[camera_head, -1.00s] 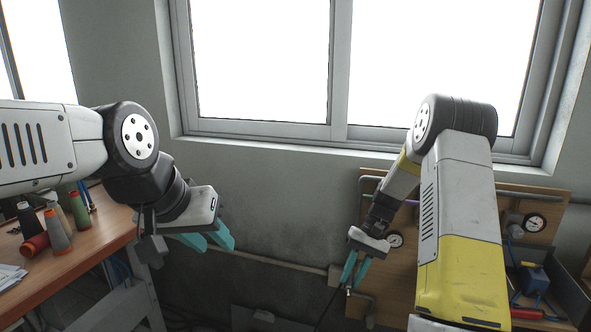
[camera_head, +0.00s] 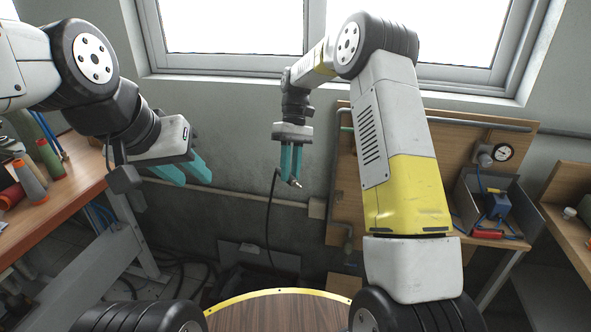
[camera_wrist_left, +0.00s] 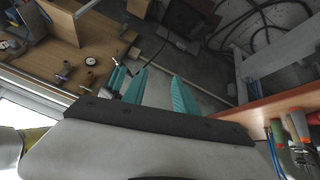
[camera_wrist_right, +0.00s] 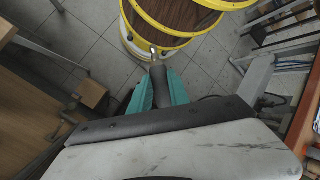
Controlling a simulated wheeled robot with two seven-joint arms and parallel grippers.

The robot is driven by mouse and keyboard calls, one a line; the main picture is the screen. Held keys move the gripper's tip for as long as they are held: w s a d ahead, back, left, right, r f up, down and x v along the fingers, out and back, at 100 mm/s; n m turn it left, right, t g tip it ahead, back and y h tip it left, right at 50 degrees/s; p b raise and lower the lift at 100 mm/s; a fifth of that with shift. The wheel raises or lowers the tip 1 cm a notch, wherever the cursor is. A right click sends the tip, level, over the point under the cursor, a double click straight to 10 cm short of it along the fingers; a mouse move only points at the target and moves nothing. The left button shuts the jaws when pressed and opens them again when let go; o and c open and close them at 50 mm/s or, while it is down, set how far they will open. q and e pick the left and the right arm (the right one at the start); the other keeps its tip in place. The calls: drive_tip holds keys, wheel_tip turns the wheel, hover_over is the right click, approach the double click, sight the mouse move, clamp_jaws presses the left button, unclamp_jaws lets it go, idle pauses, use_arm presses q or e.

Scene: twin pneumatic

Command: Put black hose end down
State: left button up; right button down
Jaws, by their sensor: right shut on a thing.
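The left wrist view also shows the left gripper (camera_wrist_left: 160,85) open.
A round wooden top with a yellow rim (camera_head: 275,293) is close in front. A wooden bench (camera_head: 60,195) with thread spools stands at the left. A panel with a gauge (camera_head: 503,152) and a grey bin (camera_head: 482,203) are at the right. Cables lie on the floor.

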drive_tip(key=shift+a+r, duration=0.1)
use_arm(q)
drive_tip(key=m+g+h, duration=0.2)
drive_tip(key=m+g, duration=0.2)
drive_tip(key=m, duration=2.5)
approach(299, 186)
drive_tip(key=x, duration=0.9)
clamp_jaws()
use_arm(e)
drive_tip(key=c, duration=1.2)
unclamp_jaws()
